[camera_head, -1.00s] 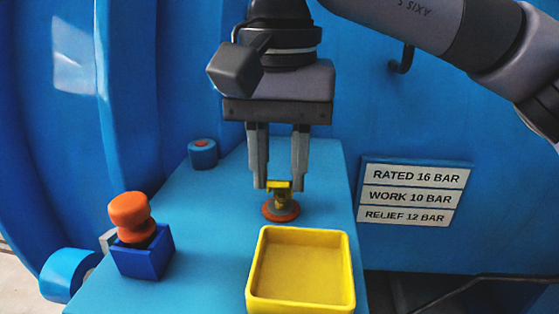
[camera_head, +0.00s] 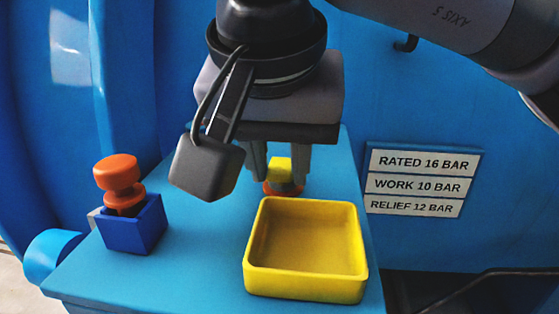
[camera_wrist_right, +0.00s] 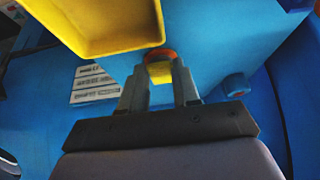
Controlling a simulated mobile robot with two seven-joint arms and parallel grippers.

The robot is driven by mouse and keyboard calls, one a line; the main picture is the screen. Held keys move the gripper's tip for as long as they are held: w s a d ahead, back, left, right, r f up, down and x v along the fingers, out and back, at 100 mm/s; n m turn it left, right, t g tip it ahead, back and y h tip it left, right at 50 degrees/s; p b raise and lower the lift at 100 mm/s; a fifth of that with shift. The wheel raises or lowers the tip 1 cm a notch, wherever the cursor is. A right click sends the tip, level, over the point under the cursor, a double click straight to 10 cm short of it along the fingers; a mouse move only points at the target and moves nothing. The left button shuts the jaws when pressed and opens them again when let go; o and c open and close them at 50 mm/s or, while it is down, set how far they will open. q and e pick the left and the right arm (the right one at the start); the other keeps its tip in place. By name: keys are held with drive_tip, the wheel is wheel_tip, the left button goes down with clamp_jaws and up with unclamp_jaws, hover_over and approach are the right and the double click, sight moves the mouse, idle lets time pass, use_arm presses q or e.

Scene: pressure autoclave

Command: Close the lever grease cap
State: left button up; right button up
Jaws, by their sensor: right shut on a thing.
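The grease cap shows as a small yellow lever piece (camera_head: 280,168) over an orange ring (camera_head: 283,189) on the blue shelf, behind the yellow tray. My right gripper (camera_head: 280,174) reaches down over it, with one finger on each side, shut on the yellow piece. The wrist view also shows the yellow piece (camera_wrist_right: 160,73) between the fingertips (camera_wrist_right: 160,68), with the orange ring (camera_wrist_right: 160,55) beyond. The fingers and wrist hide part of the cap, so I cannot tell how far its lever is folded. My left gripper is out of view.
The yellow tray (camera_head: 249,278) stands just in front of the cap. A blue box (camera_head: 133,226) with an orange knob (camera_head: 120,180) is at the left. A small blue cylinder (camera_wrist_right: 236,85) shows in the wrist view. A blue wall with rating plates (camera_head: 422,186) rises behind.

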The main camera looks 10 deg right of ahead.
drive_tip(key=shift+s+f+t+b, duration=0.1)
drive_tip(key=shift+f+t+b, duration=0.1)
drive_tip(key=shift+t+b, duration=0.15)
idle(0.3)
drive_tip(key=o, duration=1)
drive_tip(key=v, duration=0.7)
drive_tip(key=shift+s+a+p, duration=0.15)
drive_tip(key=shift+a+p, duration=0.05)
drive_tip(key=shift+p, duration=0.15)
